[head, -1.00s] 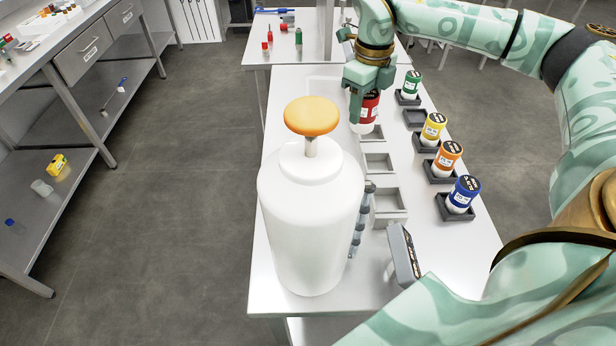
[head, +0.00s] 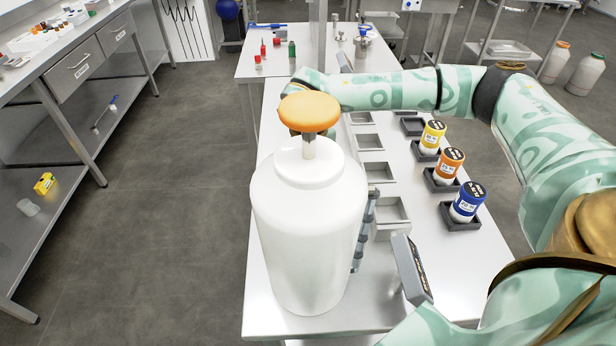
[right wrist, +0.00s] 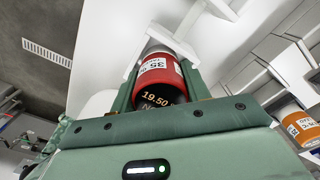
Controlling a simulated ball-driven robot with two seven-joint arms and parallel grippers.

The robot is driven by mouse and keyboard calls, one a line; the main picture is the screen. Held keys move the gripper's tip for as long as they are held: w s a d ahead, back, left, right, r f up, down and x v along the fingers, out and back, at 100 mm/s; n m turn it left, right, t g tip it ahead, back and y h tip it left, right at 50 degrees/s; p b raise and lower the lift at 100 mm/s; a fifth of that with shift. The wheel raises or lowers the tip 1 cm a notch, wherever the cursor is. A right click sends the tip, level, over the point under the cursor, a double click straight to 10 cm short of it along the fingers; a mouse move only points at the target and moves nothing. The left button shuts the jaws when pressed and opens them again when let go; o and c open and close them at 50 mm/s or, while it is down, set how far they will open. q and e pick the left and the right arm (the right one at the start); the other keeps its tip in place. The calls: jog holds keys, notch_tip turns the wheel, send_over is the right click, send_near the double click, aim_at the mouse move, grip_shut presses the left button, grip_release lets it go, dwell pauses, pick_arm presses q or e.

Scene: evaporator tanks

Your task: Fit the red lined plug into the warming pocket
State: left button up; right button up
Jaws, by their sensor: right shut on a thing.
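The red plug (right wrist: 158,72) has a white label band and a dark end with printed figures. In the right wrist view it sits between the two fingers of my right gripper (right wrist: 162,64), which is shut on it. A white angular frame (right wrist: 172,40) lies just beyond the plug's far end; I cannot tell whether they touch or whether this frame is the warming pocket. In the head view the right gripper and red plug are hidden behind the white tank (head: 308,215) and its orange knob (head: 309,112). My left gripper is not in view.
Yellow (head: 432,134), orange (head: 448,163) and blue (head: 466,203) plugs stand in dark holders along the table's right side. Several empty pale square sockets (head: 390,212) line up left of them. A dark holder (head: 412,125) is empty. A tilted panel (head: 411,268) stands in front.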

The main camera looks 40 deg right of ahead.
jog(key=o, duration=1.1)
notch_tip(320, 180, up, 12)
jog(key=p, duration=0.2)
jog(key=shift+r+p, duration=0.15)
jog(key=shift+p, duration=0.25)
